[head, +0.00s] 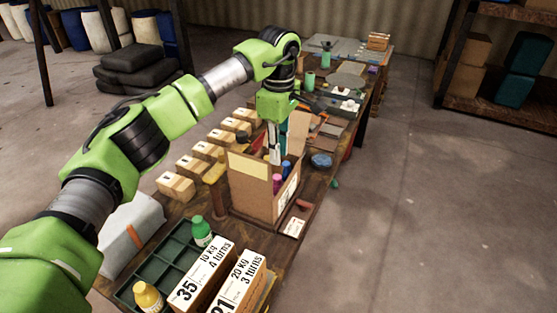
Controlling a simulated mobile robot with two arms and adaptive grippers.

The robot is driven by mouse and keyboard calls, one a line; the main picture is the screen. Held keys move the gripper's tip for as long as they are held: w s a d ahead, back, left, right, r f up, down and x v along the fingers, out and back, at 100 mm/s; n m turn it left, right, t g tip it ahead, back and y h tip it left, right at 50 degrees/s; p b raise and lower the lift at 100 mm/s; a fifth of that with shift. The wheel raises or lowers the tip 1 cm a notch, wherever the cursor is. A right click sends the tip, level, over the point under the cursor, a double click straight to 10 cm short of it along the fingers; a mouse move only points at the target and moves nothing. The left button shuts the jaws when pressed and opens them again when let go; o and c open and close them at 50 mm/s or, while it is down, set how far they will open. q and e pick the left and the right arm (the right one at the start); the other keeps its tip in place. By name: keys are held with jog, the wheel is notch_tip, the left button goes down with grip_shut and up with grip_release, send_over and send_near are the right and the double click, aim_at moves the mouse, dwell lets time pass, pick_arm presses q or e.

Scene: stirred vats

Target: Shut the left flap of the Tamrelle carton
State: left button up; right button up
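The brown open-topped carton (250,196) stands on the long wooden table. A tall panel with a pale yellow patch rises at its near left side, and a brown flap (298,128) stands up at its far side. A blue-capped and a magenta item (275,182) show inside. A white label with print too small to read is on its right face. My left gripper (273,155) points down at the carton's far left part, behind the raised panel. Whether it touches the carton, and how far its fingers are apart, I cannot tell. My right gripper is out of view.
Several small cardboard boxes (176,187) line the table's left edge. Nearer stand a dark green divided tray (165,262) with green and yellow bottles and white-labelled boxes (203,276). Tools and trays crowd the table beyond the carton. The floor to the right is clear.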

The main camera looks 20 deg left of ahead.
pick_arm(q)
notch_tip(320, 180, up, 8)
dwell(0.4)
